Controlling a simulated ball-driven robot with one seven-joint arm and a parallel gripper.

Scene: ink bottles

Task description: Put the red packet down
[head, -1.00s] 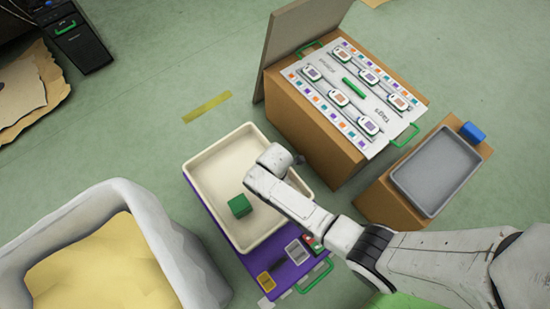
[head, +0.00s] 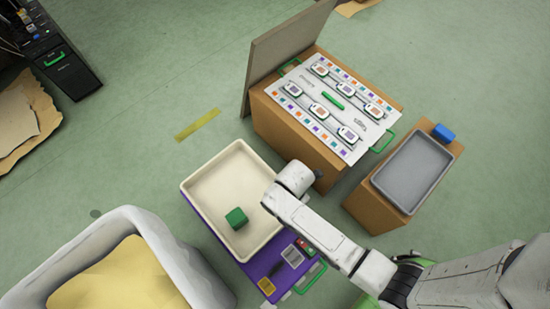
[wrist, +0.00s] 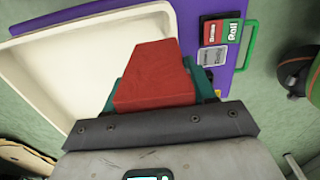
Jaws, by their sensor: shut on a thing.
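The red packet (wrist: 156,78) is a plain red block in the wrist view, held at my gripper (wrist: 158,100). My gripper is shut on it. Teal parts show on both sides of the packet; I cannot tell whether they are finger pads or something behind. The cream tray (wrist: 62,65) lies beyond the packet, and its height above the tray is unclear. In the head view the cream tray (head: 212,176) stands on a purple board, and my arm reaches over its right edge. The packet and gripper are hidden there by my arm.
A green block (head: 236,218) lies in the tray. The purple board (head: 262,266) carries small cards. A cardboard box with a tag board (head: 345,112) stands behind, and a grey tray (head: 412,168) sits to the right. A large grey bin (head: 170,250) stands at left.

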